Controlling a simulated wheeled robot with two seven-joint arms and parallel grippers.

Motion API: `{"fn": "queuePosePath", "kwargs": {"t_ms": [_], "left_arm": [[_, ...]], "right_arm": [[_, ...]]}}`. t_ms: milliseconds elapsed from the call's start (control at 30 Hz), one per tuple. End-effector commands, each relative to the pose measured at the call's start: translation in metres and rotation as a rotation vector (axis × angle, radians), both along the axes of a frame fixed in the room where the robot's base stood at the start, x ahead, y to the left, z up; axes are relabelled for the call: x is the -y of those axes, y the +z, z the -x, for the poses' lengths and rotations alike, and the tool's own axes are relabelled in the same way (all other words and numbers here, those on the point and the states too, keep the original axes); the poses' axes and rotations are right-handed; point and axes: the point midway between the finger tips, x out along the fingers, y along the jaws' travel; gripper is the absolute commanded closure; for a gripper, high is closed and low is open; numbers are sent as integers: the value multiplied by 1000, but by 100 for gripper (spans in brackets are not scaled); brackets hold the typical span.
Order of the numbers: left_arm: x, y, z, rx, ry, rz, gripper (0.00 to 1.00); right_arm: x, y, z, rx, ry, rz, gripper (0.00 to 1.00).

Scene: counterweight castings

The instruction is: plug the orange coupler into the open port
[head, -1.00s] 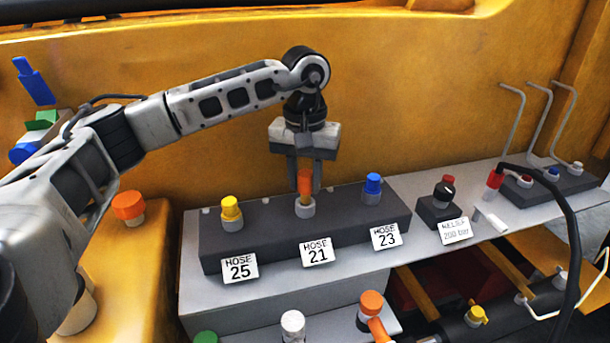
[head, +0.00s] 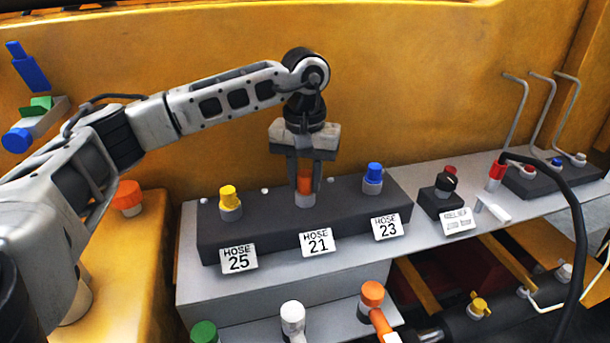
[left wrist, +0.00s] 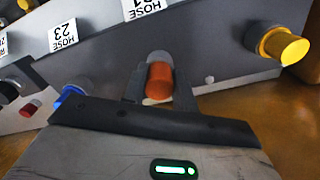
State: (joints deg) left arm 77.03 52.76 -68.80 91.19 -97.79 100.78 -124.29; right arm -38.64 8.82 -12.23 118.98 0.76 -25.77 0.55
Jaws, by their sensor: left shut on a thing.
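The orange coupler (head: 305,181) stands upright at the middle port (head: 305,200) of the dark block (head: 265,232), behind the HOSE 21 label (head: 317,242). My left gripper (head: 304,190) points down from above, with its fingers on both sides of the coupler, shut on it. In the left wrist view the orange coupler (left wrist: 160,82) lies between the fingers, against the grey port collar (left wrist: 159,57). How deep it sits in the collar I cannot tell. My right gripper is not in view.
A yellow coupler (head: 229,197) and a blue coupler (head: 373,173) stand on either side in the same block. An orange cap (head: 372,294) stands on the lower shelf.

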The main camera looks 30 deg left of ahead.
Motion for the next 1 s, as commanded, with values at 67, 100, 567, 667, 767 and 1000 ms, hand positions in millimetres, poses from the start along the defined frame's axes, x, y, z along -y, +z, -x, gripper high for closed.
{"fn": "queuePosePath", "kwargs": {"t_ms": [67,100,567,667,767,1000], "left_arm": [[0,0,0,1,0,0,55],[0,0,0,1,0,0,47],[0,0,0,0,0,0,47],[0,20,-1,6,1,0,47],[0,45,-1,7,1,2,47],[1,105,-1,4,0,1,47]], "right_arm": [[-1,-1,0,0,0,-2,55],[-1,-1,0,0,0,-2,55],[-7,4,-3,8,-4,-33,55],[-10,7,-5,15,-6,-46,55],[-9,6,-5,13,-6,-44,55],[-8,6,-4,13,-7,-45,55]]}}
